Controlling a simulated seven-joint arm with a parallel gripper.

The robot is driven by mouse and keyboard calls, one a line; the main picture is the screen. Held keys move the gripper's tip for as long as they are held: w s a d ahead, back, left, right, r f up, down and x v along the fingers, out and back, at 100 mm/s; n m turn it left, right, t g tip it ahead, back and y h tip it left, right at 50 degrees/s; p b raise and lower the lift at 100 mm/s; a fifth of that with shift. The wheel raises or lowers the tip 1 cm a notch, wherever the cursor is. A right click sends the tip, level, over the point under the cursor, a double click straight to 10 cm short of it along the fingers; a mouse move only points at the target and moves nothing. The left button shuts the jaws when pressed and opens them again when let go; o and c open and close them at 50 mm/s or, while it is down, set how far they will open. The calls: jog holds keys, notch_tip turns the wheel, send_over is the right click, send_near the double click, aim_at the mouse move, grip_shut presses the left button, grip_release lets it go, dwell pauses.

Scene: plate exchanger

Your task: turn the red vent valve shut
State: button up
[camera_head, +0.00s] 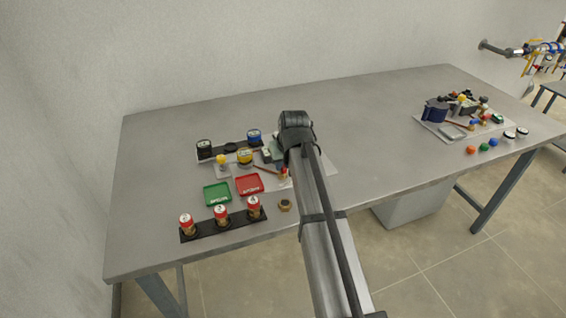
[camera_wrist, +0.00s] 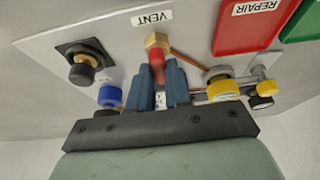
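In the wrist view the red vent valve handle (camera_wrist: 157,66) sits on a brass hex body (camera_wrist: 157,42), beside a label reading VENT (camera_wrist: 152,19). My gripper (camera_wrist: 160,68) has its two blue fingers on either side of the red handle, close to it. The frames do not show clearly whether both fingers touch it. In the head view a small red part (camera_head: 284,172), apparently the vent handle, shows just left of my arm. My arm covers my fingertips there.
On the panel, a black knob (camera_wrist: 81,74), a blue cap (camera_wrist: 110,96) and a yellow-ringed gauge (camera_wrist: 222,90) stand close around the gripper. A red REPAIR tray (camera_head: 250,184) and a green tray (camera_head: 217,194) lie nearby. Numbered red-topped parts stand on a black strip (camera_head: 203,234).

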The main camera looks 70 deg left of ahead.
grip_shut()
jog(key=shift+m, duration=0.4)
jog(key=m+t, duration=0.1)
jog(key=m, duration=0.2)
jog(key=shift+s+m+t, duration=0.15)
jog(key=shift+m+t, duration=0.25)
jog(key=m+t+h, duration=0.1)
jog(key=m, duration=0.3)
jog(key=shift+s+a, duration=0.1)
jog(key=shift+a, duration=0.05)
jog(key=m, duration=0.2)
jog(key=m+t+h, duration=0.1)
jog(key=m, duration=0.2)
jog(key=shift+a+h, duration=0.15)
jog(key=shift+h, duration=0.15)
jog(key=shift+s+m+t+h, duration=0.15)
jog(key=shift+m+h, duration=0.3)
jog(key=shift+m, duration=0.65)
jog(key=shift+w+m+t+h, duration=0.15)
jog(key=shift+m+h, duration=0.3)
jog(key=shift+m, duration=0.65)
jog(key=shift+s, duration=0.1)
